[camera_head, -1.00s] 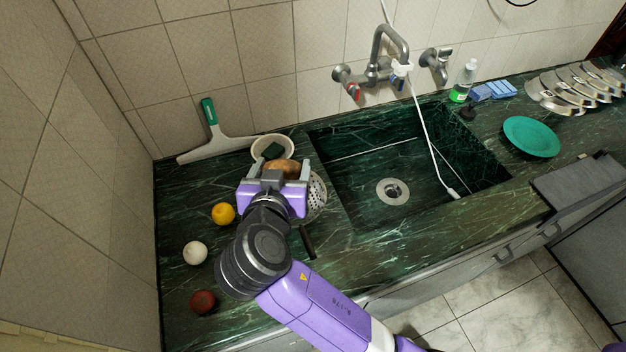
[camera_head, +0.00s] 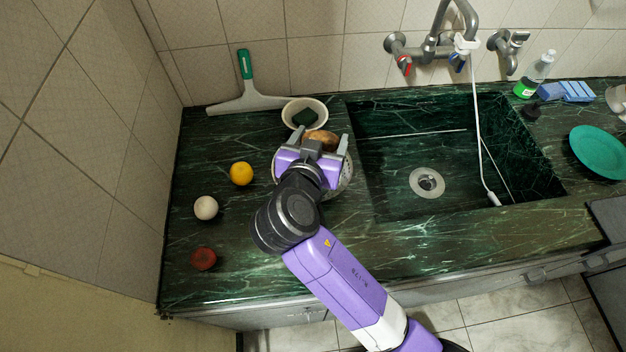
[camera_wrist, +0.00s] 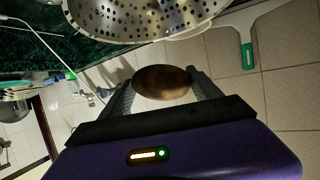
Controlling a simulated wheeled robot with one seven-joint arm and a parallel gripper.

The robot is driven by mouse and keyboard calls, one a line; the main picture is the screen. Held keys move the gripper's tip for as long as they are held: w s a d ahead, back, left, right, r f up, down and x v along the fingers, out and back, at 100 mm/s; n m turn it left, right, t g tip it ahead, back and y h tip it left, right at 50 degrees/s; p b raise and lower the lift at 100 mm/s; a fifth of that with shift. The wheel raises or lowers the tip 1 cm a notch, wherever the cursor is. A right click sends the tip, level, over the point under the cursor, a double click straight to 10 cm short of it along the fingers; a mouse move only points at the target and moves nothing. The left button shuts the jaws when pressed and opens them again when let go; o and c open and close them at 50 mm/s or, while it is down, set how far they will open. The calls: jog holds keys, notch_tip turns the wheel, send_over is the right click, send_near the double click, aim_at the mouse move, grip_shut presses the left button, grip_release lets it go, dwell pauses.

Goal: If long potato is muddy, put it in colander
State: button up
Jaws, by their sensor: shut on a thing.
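A brown, long potato (camera_head: 321,139) with darker patches is held between the fingers of my gripper (camera_head: 318,146). In the wrist view the potato (camera_wrist: 162,82) spans the gap between the two fingers of my gripper (camera_wrist: 163,88). The metal colander (camera_head: 345,180) is on the counter left of the sink, mostly hidden under my gripper in the head view. In the wrist view its perforated wall (camera_wrist: 140,20) fills the top, apart from the potato in the picture.
A white bowl (camera_head: 304,108) with a dark green item stands behind the gripper. A squeegee (camera_head: 247,98), an orange fruit (camera_head: 241,173), a white round item (camera_head: 206,208) and a red one (camera_head: 203,259) lie left. The sink (camera_head: 428,182) is right, a teal plate (camera_head: 600,150) beyond.

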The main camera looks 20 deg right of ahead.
jog(key=shift+f, duration=0.15)
jog(key=o, duration=1.6)
jog(key=b+v, duration=0.1)
jog(key=v, duration=0.7)
jog(key=shift+f, duration=0.15)
